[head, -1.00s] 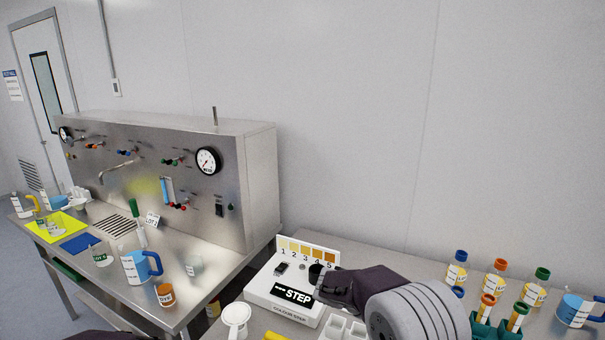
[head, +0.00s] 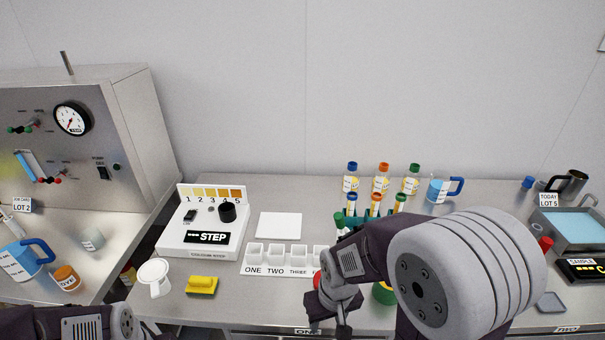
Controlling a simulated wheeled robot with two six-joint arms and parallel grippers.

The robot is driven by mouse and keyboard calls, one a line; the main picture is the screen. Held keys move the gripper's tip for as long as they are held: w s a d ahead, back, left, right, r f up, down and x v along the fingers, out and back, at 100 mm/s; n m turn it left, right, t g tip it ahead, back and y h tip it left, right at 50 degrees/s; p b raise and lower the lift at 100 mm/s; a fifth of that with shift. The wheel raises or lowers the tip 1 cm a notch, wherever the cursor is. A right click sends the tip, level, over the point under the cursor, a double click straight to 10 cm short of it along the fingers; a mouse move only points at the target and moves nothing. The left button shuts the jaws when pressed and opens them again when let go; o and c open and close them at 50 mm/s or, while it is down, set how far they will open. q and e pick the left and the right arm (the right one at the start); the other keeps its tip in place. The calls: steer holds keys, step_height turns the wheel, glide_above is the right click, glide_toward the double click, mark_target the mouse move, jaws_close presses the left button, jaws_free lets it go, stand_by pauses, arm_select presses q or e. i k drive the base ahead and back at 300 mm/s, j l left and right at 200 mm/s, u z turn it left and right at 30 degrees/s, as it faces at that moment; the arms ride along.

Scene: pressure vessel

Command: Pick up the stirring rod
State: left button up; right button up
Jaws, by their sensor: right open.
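I cannot clearly make out a stirring rod. A green-topped item (head: 339,220) stands beside the tube rack, partly hidden by my right arm; I cannot tell what it is. My right gripper (head: 329,318) is open at the front edge of the bench, just in front of the white four-pocket tray (head: 249,266). Its fingers are small and dark, and nothing shows between them. My left arm shows at the lower left edge, with its gripper out of view.
The colour-step box (head: 185,237), yellow block (head: 202,285) and white scoop-like item (head: 155,272) are on the left. Several bottles (head: 381,180) and a blue jug (head: 440,190) stand at the back. A blue-filled basin (head: 570,224) is at the right. A white square (head: 280,226) lies mid-bench.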

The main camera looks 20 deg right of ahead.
mark_target(338, 217)
steer(key=z, duration=1.05)
